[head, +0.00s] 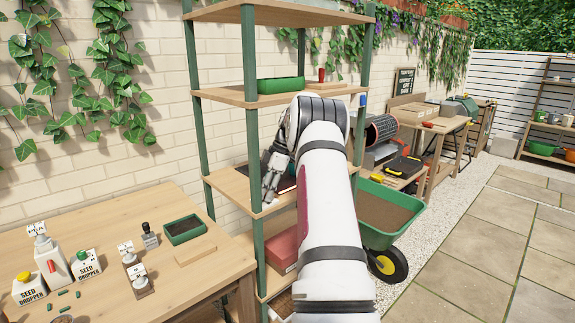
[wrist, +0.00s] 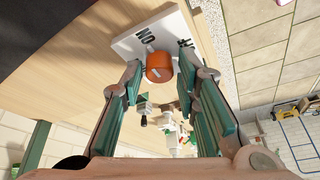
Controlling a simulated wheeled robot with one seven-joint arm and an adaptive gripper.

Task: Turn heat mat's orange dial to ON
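The orange dial (wrist: 159,67) sits on a white plate (wrist: 127,44) in the wrist view. The plate bears ON to the dial's upper left and a partly covered OFF label to its upper right. A small pale mark shows on the dial's upper edge; I cannot tell exactly which label it points to. My gripper (wrist: 160,72) is open, one finger on each side of the dial, with visible gaps. In the head view my gripper (head: 268,188) is at the middle shelf, beside the dark heat mat (head: 287,184). My arm hides the dial there.
The wooden shelf unit's green posts (head: 253,140) stand close around my gripper. An upper shelf holds a green tray (head: 281,85). A table (head: 110,219) with bottles is at left; a green wheelbarrow (head: 408,224) stands at right. Paving farther right is clear.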

